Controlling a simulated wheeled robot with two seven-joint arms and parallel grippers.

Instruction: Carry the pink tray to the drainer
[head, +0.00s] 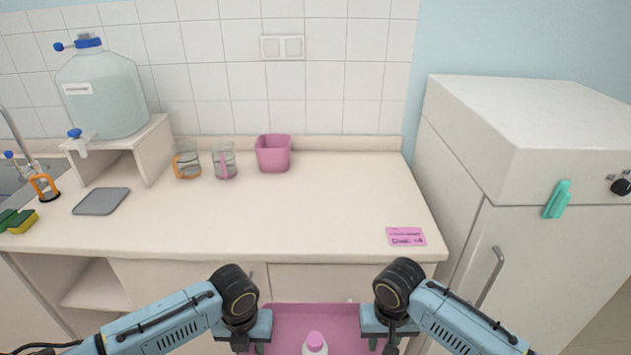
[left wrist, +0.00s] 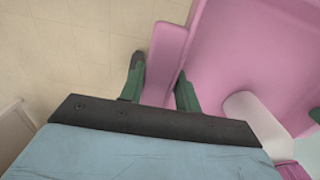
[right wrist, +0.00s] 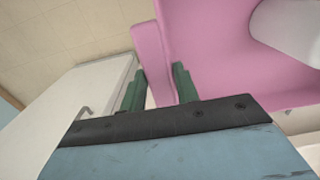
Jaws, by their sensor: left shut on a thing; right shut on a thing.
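The pink tray (head: 285,322) is held in front of the counter, low in the head view, between my two grippers. My left gripper (left wrist: 158,82) is shut on the tray's wall on one side. My right gripper (right wrist: 158,88) is shut on the wall on the opposite side. In the head view the fingertips are mostly hidden under the wrists. A white bottle with a pink cap (head: 315,343) is in the tray; its white body also shows in the right wrist view (right wrist: 287,28). I cannot clearly identify a drainer in these views.
The counter (head: 320,215) has a wide clear middle. A pink tub (head: 273,154) and two glass beakers (head: 224,162) stand at its back. A grey mat (head: 101,201), a water carboy (head: 102,95) and a sink (head: 12,176) are left. A pink card (head: 406,237) lies right, beside the white fridge (head: 540,230).

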